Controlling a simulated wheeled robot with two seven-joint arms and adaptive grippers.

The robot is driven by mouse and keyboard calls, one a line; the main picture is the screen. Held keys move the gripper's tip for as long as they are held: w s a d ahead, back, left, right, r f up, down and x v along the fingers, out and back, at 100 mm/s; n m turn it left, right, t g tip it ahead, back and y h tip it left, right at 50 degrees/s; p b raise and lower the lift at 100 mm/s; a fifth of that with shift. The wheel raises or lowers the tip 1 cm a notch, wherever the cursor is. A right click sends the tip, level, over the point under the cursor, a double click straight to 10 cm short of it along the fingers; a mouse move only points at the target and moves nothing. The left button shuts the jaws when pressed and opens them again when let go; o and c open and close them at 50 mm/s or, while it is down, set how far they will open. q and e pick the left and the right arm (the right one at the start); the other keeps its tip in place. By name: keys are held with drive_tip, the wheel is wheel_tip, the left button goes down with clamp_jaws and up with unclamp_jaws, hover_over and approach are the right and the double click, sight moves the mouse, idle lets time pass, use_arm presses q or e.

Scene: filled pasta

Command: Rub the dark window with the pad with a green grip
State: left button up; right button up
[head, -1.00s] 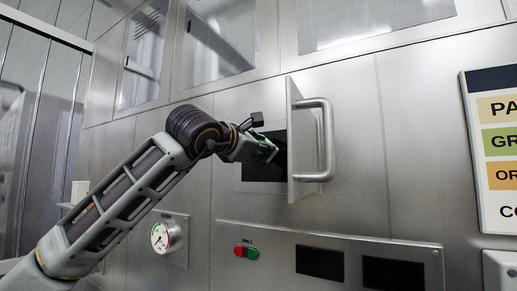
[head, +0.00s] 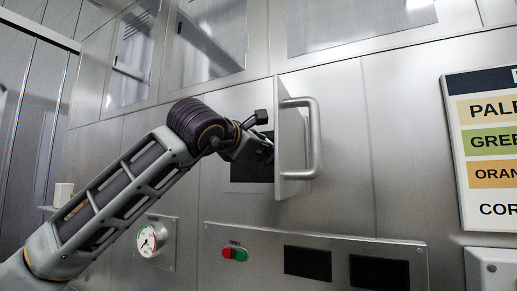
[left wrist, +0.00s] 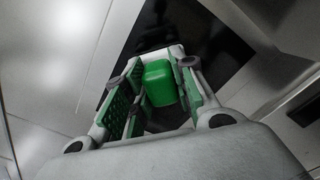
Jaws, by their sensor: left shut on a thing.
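The dark window (head: 252,172) is a black rectangle in the steel wall, left of the open hatch door; my left gripper covers part of it. It also shows in the left wrist view (left wrist: 215,55). My left gripper (head: 262,150) is in front of the window, close to the door's inner face. In the left wrist view my left gripper (left wrist: 160,95) is shut on the green grip of the pad (left wrist: 160,84). The pad's pale base shows beyond the grip, over the dark area; I cannot tell whether it touches the window. My right gripper is not in view.
The open hatch door (head: 291,140) with its bar handle (head: 314,140) stands out from the wall just right of my gripper. Below are a gauge (head: 147,240), a panel with red and green buttons (head: 235,254) and dark displays. A lettered sign (head: 490,150) hangs at right.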

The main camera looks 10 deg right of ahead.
use_arm(q)
drive_tip(key=shift+d, duration=0.1)
drive_tip(key=shift+s+d+b, duration=0.45)
drive_tip(key=shift+s+d, duration=0.45)
drive_tip(key=shift+d, duration=0.3)
drive_tip(key=shift+s, duration=0.1)
